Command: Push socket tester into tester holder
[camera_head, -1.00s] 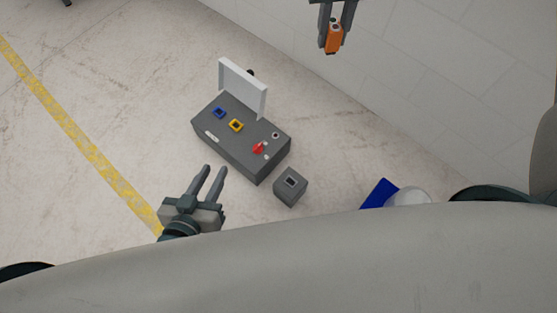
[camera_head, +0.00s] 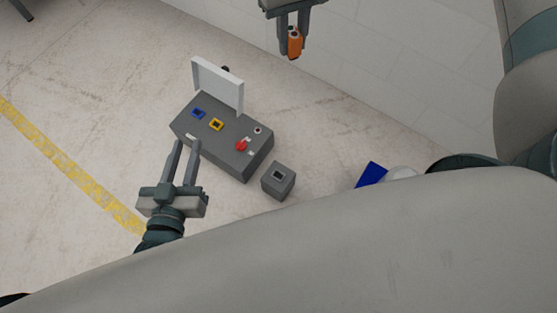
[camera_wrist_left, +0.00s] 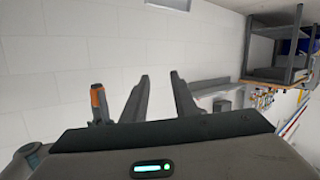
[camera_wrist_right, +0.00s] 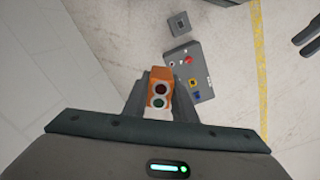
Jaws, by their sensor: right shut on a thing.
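The socket tester is a small orange block (camera_head: 294,41) with a red and a green round spot on its face (camera_wrist_right: 158,92). My right gripper (camera_head: 293,52) is shut on it and holds it at the top of the head view, apart from the grey boxes. A small grey cube (camera_head: 279,180) with a dark square opening on top looks like the tester holder; it stands on the floor and shows in the right wrist view (camera_wrist_right: 179,23). My left gripper (camera_head: 187,145) is open and empty at the near left side of the larger grey box.
The larger grey box (camera_head: 222,140) has a raised white lid (camera_head: 218,86), blue and yellow sockets and a red switch. A blue object (camera_head: 371,174) lies to the right. A wall runs along the upper right. Floor between wall and boxes is clear.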

